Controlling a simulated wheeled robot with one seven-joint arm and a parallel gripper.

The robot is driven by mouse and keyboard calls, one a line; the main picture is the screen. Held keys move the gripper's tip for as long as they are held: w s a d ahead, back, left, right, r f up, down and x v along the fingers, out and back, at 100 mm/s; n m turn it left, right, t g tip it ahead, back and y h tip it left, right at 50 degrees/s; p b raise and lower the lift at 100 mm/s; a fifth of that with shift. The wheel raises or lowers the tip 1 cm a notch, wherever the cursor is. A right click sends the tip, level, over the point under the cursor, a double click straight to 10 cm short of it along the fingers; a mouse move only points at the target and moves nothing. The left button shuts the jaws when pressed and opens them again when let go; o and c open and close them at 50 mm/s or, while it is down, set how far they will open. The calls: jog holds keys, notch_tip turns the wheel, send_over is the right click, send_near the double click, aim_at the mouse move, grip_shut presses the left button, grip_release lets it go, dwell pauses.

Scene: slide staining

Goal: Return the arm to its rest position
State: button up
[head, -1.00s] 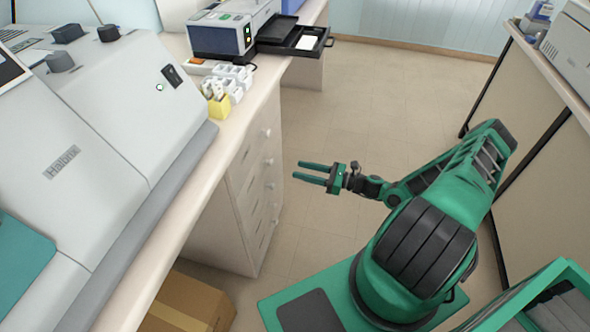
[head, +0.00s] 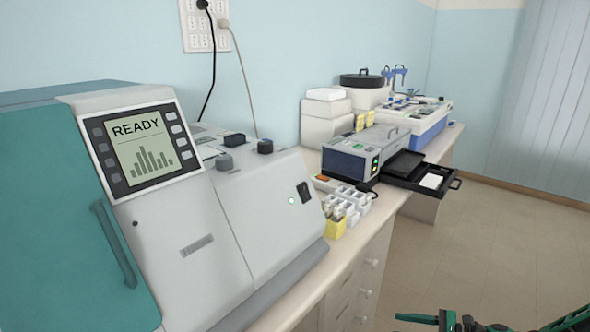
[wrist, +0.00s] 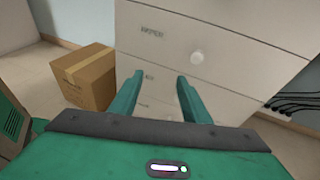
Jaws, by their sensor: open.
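My gripper (wrist: 157,98) shows in the wrist view with its two green fingers apart and nothing between them. It points toward the white drawer front (wrist: 170,45) of the bench, with a gap I cannot measure. In the head view only a small part of my gripper (head: 418,318) shows at the bottom edge, over the floor to the right of the bench. The rest of my arm is mostly below the head view.
A grey-and-teal machine (head: 225,222) with a READY screen (head: 140,143) stands on the bench. Beyond it are a yellow-and-white rack (head: 345,208) and a device with an open black tray (head: 420,176). A cardboard box (wrist: 88,77) sits on the floor. Open floor (head: 490,235) lies right of the bench.

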jog(key=s+d+r+n+g+h, duration=0.45)
jog(key=s+r+n, duration=0.2)
jog(key=r, duration=0.45)
jog(key=s+d+r+n+g+h, duration=0.4)
jog(key=s+r+n+h, duration=0.2)
jog(key=s+r, duration=0.3)
jog(key=s+a+r+n+t+h, duration=0.1)
jog(key=s+a+r+n+h, duration=0.1)
jog(key=s+r, duration=1.1)
notch_tip(320, 180, up, 2)
jog(key=shift+s+r+n+t, duration=0.2)
jog(key=shift+s+n+t, duration=0.2)
jog(key=shift+n, duration=0.45)
jog(key=shift+h, duration=0.25)
jog(key=shift+w+f, duration=0.25)
jog(key=shift+w, duration=0.4)
